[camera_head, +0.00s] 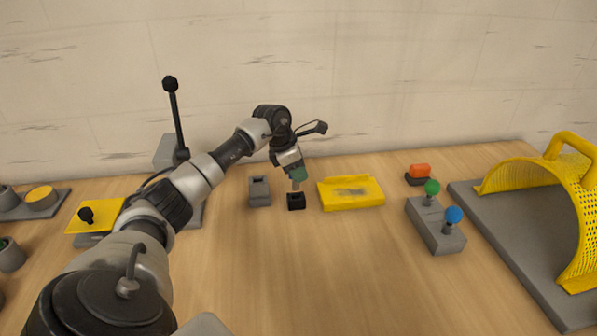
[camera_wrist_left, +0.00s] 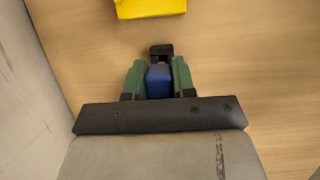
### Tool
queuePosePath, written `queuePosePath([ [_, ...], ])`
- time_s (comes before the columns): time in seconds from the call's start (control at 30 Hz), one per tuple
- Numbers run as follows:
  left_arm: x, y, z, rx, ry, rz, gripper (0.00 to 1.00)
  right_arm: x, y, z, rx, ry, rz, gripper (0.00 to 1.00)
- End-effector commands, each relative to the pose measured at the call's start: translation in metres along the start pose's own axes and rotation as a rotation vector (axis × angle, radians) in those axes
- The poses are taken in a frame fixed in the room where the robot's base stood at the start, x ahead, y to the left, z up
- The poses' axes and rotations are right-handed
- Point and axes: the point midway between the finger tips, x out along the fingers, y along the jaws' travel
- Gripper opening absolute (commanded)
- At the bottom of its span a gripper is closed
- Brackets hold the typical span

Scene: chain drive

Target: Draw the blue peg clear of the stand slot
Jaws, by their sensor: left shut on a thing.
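The blue peg (camera_wrist_left: 158,82) sits between the green fingers of my left gripper (camera_wrist_left: 158,80) in the left wrist view. In the head view my left gripper (camera_head: 297,177) points down just above a small black block (camera_head: 296,203), which has a dark opening on top. The block also shows just beyond the peg in the left wrist view (camera_wrist_left: 161,50). A thin greyish piece shows between the fingers and the block. I cannot tell whether the peg's lower end is inside the opening. My right gripper is not in view.
A grey slotted block (camera_head: 259,192) stands left of the black one. A yellow tray (camera_head: 350,193) lies close on the right. A grey base (camera_head: 436,227) with green and blue knobs stands farther right, beside a yellow perforated guard (camera_head: 520,175). The front middle of the table is clear.

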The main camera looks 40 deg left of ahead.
Motion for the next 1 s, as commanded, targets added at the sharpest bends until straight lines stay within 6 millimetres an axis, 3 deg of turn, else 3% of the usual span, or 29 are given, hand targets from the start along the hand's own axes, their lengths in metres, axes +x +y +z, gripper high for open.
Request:
queuePosePath([
  [0.67,-0.034,0.0,0.014,0.001,-0.001,0.001,0.0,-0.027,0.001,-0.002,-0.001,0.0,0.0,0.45],
  [1.0,-0.035,0.0,0.015,0.001,-0.001,0.001,0.0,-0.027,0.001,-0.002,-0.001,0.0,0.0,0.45],
])
